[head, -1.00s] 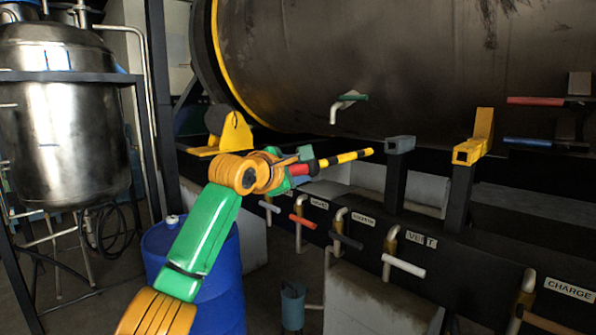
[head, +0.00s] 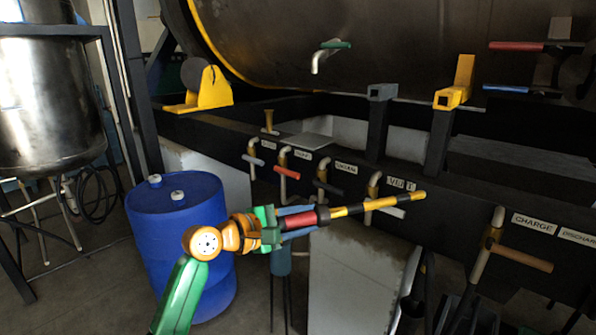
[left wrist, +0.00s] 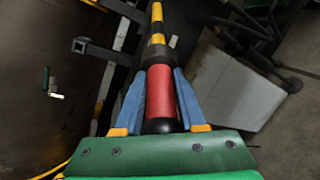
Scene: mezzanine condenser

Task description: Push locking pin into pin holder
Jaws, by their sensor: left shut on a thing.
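The locking pin (head: 377,204) is a rod with yellow and black stripes and a red handle. My left gripper (head: 300,218) is shut on the red handle, and the pin points right and slightly up. In the left wrist view the blue fingers (left wrist: 163,78) flank the red handle (left wrist: 173,95), with the striped rod (left wrist: 157,20) beyond. Two square-ended tubes stand above the pin's tip, apart from it: a yellow one (head: 450,97) and a grey one (head: 382,92). I cannot tell for certain which is the pin holder. My right gripper is not in view.
Valves with coloured handles line the dark beam behind the pin, near a VENT label (head: 401,183). A blue drum (head: 178,240) stands behind my left arm. A large dark tank (head: 400,40) fills the top. A pale block (head: 350,285) stands below the pin.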

